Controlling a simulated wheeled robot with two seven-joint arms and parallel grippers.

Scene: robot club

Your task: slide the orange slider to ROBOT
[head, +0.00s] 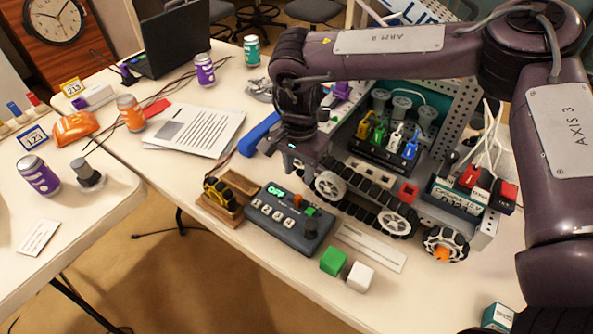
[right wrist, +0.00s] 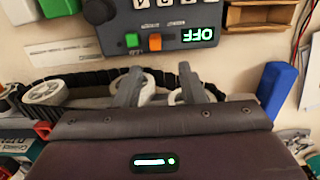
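The dark grey control box (head: 285,222) lies on the table with a green lit display reading OFF (head: 275,190). In the right wrist view the slider (right wrist: 155,42) sits between the green button (right wrist: 132,40) and the display. My right gripper (right wrist: 171,80) is open and empty, its two fingers apart, pointing toward the box but short of the slider. In the head view its fingertips are hard to make out. My left gripper is not in view.
A tracked robot model (head: 365,200) stands close behind the box, beneath my right gripper. A wooden tray with a yellow wheel (head: 219,192) is at the box's left. Green (head: 333,261) and white (head: 360,277) cubes lie in front. A blue bar (head: 259,134) lies behind.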

